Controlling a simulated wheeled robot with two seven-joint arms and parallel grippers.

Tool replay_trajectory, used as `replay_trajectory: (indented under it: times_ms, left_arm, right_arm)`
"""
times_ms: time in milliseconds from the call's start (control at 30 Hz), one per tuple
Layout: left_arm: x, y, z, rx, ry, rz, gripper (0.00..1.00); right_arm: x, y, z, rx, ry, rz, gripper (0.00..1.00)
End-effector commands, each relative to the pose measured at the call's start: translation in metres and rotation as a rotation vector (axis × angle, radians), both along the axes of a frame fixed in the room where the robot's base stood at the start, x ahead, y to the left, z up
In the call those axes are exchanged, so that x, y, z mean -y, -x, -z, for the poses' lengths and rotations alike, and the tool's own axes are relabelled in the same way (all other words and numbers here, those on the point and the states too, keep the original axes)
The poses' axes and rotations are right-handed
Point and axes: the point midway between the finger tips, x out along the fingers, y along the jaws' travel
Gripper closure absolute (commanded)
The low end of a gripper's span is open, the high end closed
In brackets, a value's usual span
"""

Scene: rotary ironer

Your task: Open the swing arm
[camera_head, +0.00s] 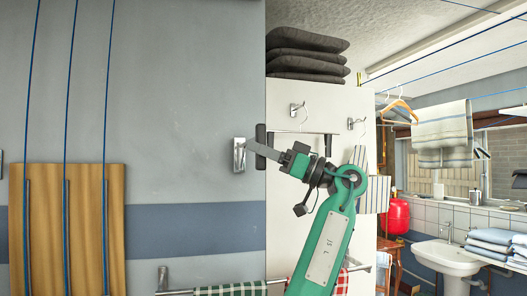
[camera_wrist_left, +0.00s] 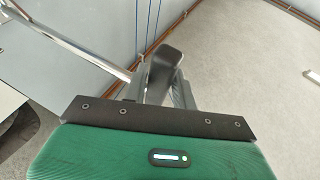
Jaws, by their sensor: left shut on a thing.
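My left gripper (camera_head: 265,151) reaches up and left on its green arm, in front of the edge between the grey wall and the white panel. Its grey fingers are shut on a dark upright grip (camera_head: 260,136), which looks like part of the swing arm. A thin bar (camera_head: 298,132) runs right from the grip to another dark piece. In the left wrist view, a dark-capped end (camera_wrist_left: 165,62) sits between the fingers of my left gripper (camera_wrist_left: 168,85), and a chrome rod (camera_wrist_left: 85,38) runs to the upper left. My right gripper is not in view.
A chrome wall bracket (camera_head: 239,155) is close left of the fingertips. Hooks (camera_head: 298,108) are on the white panel (camera_head: 345,97), with dark cushions (camera_head: 305,55) on top. A lower rail (camera_head: 215,290) holds checked towels. The washbasin (camera_head: 446,257) is at right.

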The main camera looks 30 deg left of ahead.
Motion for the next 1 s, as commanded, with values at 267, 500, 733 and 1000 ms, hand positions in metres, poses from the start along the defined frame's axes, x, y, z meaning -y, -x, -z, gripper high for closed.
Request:
replay_trajectory:
  times_ms: [267, 500, 733, 1000]
  left_arm:
    - [-0.001, 0.000, -0.001, 0.001, 0.001, 0.000, 0.56]
    - [0.002, -0.001, 0.001, 0.000, 0.000, 0.001, 0.56]
    - [0.033, -0.014, 0.017, 0.000, -0.001, 0.002, 0.56]
    - [0.085, -0.037, 0.040, -0.001, -0.001, 0.002, 0.56]
  right_arm:
    - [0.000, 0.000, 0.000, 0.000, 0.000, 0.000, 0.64]
    - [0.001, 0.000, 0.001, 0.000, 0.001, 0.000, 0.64]
    - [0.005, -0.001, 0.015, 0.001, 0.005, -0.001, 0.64]
    - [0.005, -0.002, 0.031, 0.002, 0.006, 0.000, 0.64]
